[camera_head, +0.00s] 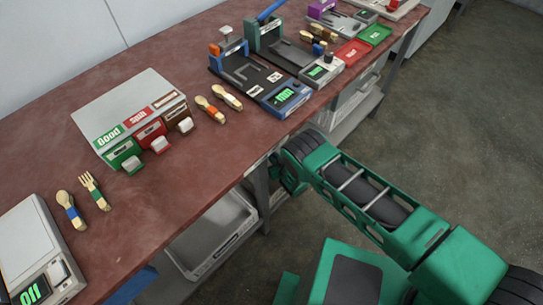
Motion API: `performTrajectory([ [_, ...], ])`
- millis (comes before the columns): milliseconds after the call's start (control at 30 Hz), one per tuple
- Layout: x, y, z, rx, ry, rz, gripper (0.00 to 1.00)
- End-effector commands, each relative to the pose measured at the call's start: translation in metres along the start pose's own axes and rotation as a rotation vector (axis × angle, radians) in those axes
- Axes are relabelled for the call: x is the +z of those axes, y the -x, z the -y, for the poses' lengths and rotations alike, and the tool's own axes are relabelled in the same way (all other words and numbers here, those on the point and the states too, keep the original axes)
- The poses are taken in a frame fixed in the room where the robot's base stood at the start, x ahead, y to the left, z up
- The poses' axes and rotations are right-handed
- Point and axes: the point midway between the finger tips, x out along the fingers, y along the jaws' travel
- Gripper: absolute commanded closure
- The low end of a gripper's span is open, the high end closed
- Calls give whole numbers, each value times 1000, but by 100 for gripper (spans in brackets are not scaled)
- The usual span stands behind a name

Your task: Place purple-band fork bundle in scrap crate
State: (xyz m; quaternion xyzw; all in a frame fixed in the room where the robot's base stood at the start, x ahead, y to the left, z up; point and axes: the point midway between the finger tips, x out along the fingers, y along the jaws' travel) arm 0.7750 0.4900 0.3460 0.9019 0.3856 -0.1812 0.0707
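I cannot pick out a purple band on any bundle. A fork bundle with a green band (96,193) lies at the table's near left. Two small bundles (318,37) lie by the far presses, too small to tell their band colours or whether they are forks. A grey crate (214,238) stands below the table; its label is unreadable, so I cannot tell whether it is the scrap crate. My green arm reaches from the lower right to the table's front edge. My gripper is not visible.
A spoon with a blue band (71,211) lies beside the green-band fork. An orange-band bundle (210,109) lies right of the labelled dispenser (128,105). Scales, presses (246,68), a red tray (351,53) and a green tray (375,35) occupy the table (150,215). Its front middle is clear.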

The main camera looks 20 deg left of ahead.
Motion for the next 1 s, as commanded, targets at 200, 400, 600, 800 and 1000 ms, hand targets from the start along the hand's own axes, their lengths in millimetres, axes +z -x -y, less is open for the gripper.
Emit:
performTrajectory([
  [200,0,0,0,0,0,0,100],
  [400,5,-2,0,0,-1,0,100],
  [600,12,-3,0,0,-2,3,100],
  [800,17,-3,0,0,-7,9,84],
  [1000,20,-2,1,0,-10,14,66],
])
